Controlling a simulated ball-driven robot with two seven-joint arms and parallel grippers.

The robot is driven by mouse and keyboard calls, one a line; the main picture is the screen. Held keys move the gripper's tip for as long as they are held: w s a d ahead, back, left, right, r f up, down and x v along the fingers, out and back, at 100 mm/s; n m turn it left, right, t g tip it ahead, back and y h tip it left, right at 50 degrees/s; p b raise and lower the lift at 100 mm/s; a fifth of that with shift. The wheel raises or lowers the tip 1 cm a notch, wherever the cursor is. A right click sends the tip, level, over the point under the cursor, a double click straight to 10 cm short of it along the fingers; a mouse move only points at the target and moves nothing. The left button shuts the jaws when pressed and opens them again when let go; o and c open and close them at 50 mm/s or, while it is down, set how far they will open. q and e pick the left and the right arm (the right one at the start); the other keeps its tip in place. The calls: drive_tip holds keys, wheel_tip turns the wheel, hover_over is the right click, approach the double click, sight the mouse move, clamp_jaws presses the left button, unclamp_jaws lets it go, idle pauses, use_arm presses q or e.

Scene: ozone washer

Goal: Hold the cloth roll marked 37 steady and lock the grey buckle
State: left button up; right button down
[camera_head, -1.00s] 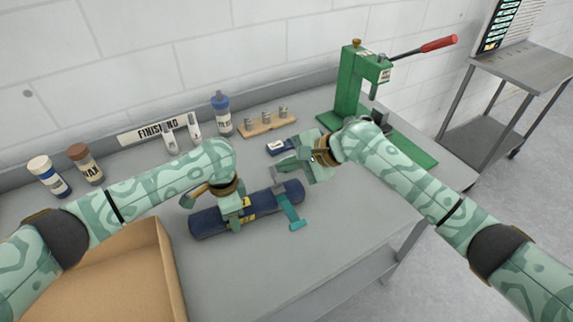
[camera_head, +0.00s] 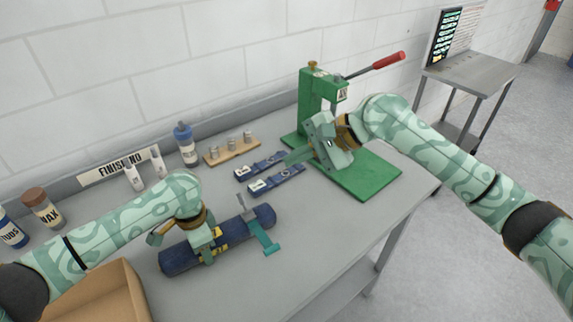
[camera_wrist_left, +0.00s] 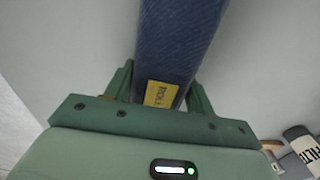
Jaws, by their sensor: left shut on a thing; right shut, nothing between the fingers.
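The dark blue cloth roll (camera_head: 178,260) lies on the grey table with a yellow label; its number is not readable. The grey buckle (camera_head: 241,203) sits there, with a part sticking up. My right gripper (camera_head: 297,156) is shut and empty, beyond the roll and away from the buckle.
Two dark blue strips (camera_head: 258,166) (camera_head: 275,181) with pale ends lie near my right gripper. The green press (camera_head: 312,100) with a red handle stands behind it. A cardboard box (camera_head: 100,292) is at front left. Bottles (camera_head: 186,145) and a wooden peg block (camera_head: 232,151) line the back.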

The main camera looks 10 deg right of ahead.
idle(0.3)
use_arm(q)
drive_tip(key=o, duration=1.4)
drive_tip(key=shift+o, duration=0.2)
